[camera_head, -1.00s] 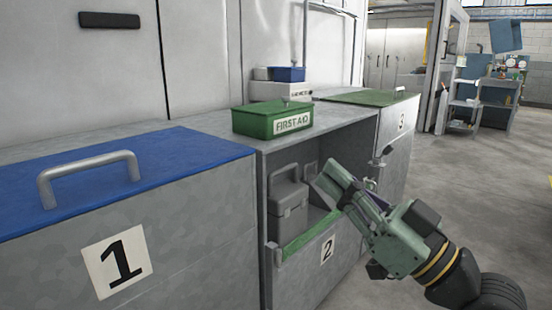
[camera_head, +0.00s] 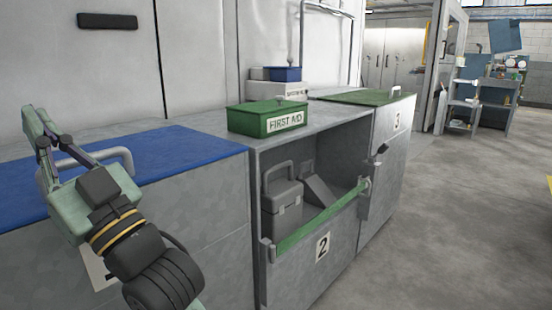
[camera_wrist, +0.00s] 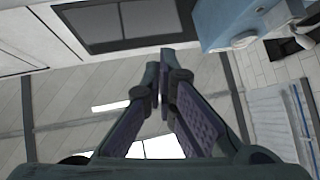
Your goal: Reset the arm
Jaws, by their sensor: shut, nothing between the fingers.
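My gripper (camera_head: 36,122) is at the left of the head view, raised in front of cabinet 1 with its blue lid (camera_head: 180,152). It points upward and covers part of the lid's grey handle (camera_head: 122,156) and the number 1 label. In the wrist view my gripper's fingers (camera_wrist: 164,62) are together with nothing between them. That view shows the ceiling and upper walls behind the fingers.
Cabinet 2 (camera_head: 338,268) is open at the front, with a grey toolbox (camera_head: 283,205) and another grey object (camera_head: 318,192) inside. A green first aid box (camera_head: 268,119) stands on top. Cabinet 3 (camera_head: 390,150) has a green lid. Floor at right (camera_head: 450,230) is clear.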

